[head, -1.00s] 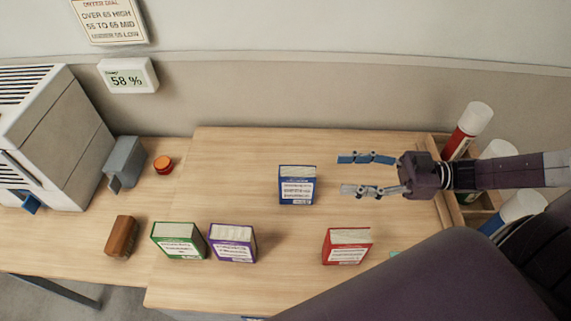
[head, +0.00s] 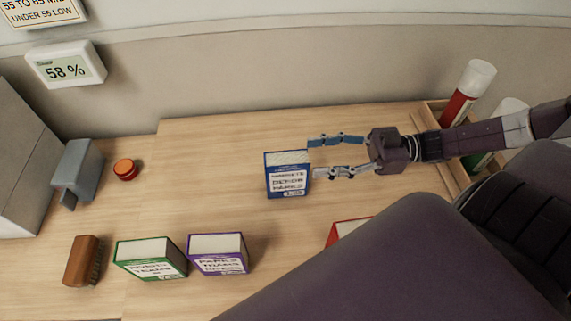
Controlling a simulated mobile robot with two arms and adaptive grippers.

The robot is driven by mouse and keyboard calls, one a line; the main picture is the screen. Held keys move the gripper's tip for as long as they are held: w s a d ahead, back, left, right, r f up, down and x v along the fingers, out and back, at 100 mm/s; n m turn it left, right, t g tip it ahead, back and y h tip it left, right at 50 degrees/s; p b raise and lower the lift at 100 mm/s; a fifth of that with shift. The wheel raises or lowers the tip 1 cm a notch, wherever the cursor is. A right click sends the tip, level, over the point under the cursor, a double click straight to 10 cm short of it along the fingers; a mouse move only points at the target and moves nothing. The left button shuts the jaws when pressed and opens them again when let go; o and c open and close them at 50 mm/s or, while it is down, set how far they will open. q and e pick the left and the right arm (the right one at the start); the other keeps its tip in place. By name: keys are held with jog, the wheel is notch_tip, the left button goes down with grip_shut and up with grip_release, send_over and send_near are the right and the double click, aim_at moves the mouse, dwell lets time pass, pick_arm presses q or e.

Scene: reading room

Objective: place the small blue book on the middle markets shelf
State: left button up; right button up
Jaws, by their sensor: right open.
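The small blue book (head: 287,174) stands upright on the wooden table, with a white label on its front. My right gripper (head: 311,158) is open, its two fingers pointing left. Its fingertips are at the book's right edge; I cannot tell whether they touch it. My left gripper is not in view. The markets shelf is not in view.
A green book (head: 150,259), a purple book (head: 218,254) and a partly hidden red book (head: 343,231) stand nearer the front. A brush (head: 83,261), an orange-red round object (head: 125,169) and a grey object (head: 77,172) lie left. A wooden rack (head: 450,165) with cylinders stands right.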

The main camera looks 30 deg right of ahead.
aim_at(286, 162)
jog(key=x, duration=0.6)
jog(key=shift+w+a+f, duration=0.15)
jog(key=shift+a+f, duration=0.2)
jog(key=shift+w+a, duration=0.25)
jog(key=shift+a, duration=0.25)
jog(key=shift+f, duration=0.1)
jog(key=shift+c, duration=0.9)
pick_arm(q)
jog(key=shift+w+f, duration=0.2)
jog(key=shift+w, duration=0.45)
pick_arm(e)
grip_shut()
